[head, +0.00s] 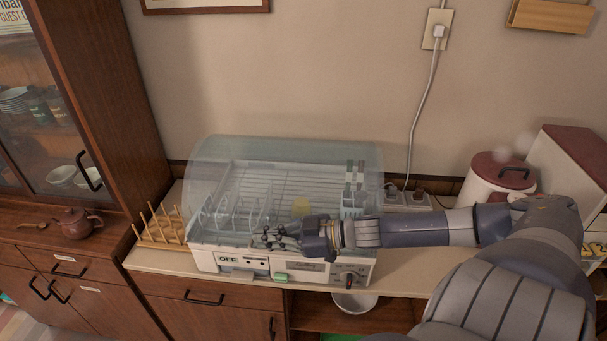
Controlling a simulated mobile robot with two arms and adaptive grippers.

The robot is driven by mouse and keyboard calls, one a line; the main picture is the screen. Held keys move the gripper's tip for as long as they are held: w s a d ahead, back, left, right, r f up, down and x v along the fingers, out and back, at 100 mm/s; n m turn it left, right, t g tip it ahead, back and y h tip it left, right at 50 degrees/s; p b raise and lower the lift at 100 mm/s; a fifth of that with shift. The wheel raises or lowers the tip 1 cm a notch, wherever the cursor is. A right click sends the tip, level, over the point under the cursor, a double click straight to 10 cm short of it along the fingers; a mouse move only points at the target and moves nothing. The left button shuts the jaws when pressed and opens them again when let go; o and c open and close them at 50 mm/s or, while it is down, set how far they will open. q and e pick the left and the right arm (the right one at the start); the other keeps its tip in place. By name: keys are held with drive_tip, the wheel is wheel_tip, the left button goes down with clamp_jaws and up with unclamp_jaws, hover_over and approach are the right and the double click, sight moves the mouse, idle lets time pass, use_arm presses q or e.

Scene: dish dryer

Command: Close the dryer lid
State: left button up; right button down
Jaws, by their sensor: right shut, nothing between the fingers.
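The dish dryer stands on the counter against the wall, with a white base (225,261) and a wire rack inside. Its clear, bluish curved lid (290,150) shows over the back and left side. I cannot tell exactly where the lid's front edge lies. My right arm comes in from the right across the dryer's front. My right gripper (272,237) is shut and empty at the front left of the rack, just above the base's front edge. It hides part of the front rim; whether it touches the dryer is unclear. My left gripper is out of view.
A wooden peg rack (160,229) stands close to the dryer's left. A brown teapot (77,222) sits on the cabinet ledge. A white pot with a red lid (497,178) and a power strip (408,201) are to the right. A bowl (354,302) sits below the counter.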

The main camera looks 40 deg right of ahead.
drive_tip(key=p+v, duration=0.3)
drive_tip(key=v, duration=0.5)
drive_tip(key=shift+s+d+p, duration=0.25)
drive_tip(key=shift+s+p, duration=0.05)
drive_tip(key=shift+p, duration=0.05)
